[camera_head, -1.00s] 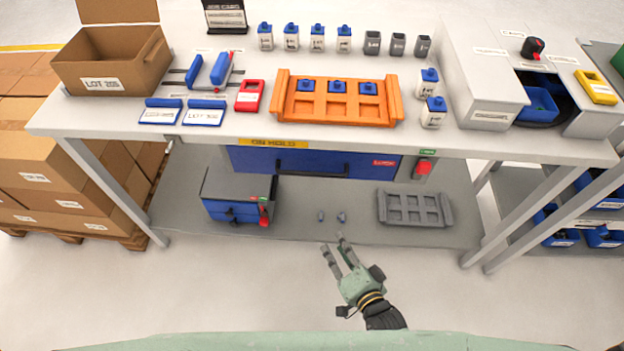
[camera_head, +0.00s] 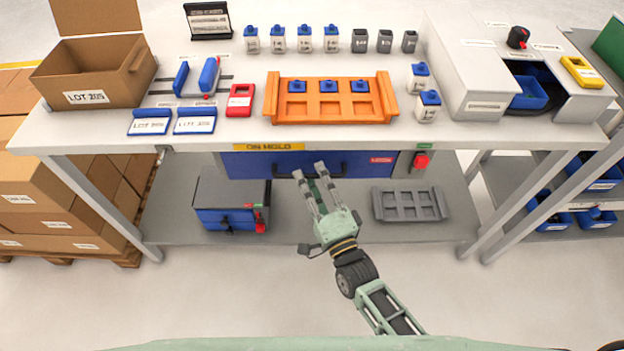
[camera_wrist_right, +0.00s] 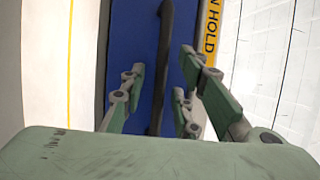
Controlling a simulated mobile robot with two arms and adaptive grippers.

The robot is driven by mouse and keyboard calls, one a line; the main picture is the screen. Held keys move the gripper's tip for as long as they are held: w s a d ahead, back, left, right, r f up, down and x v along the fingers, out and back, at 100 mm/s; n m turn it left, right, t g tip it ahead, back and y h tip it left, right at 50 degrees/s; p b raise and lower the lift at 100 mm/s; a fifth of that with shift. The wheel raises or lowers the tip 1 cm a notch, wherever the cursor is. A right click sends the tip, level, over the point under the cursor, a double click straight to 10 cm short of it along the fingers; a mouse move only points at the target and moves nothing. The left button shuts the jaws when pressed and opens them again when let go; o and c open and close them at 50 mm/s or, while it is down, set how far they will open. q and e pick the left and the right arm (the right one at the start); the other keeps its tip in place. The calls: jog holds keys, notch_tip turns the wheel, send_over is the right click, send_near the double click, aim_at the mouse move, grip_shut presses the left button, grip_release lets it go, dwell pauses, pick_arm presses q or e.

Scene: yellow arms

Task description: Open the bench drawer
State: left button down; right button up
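The blue bench drawer (camera_head: 355,164) sits under the bench top and looks closed. Its dark bar handle (camera_head: 283,170) runs across the front, partly hidden by my right gripper (camera_head: 310,172). In the right wrist view, the drawer front (camera_wrist_right: 135,50) fills the middle and the handle (camera_wrist_right: 166,60) runs upright through the picture. My right gripper (camera_wrist_right: 160,85) has its fingers apart, one on each side of the handle's line. I cannot tell whether they touch it. My left gripper is not in view.
An "ON HOLD" strip (camera_head: 268,147) lies along the bench edge above the drawer. A red button (camera_head: 421,161) is right of it. A grey and blue box (camera_head: 232,200) and a grey tray (camera_head: 409,204) sit on the lower shelf. The floor in front is clear.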

jog(key=shift+c, duration=0.4)
grip_shut()
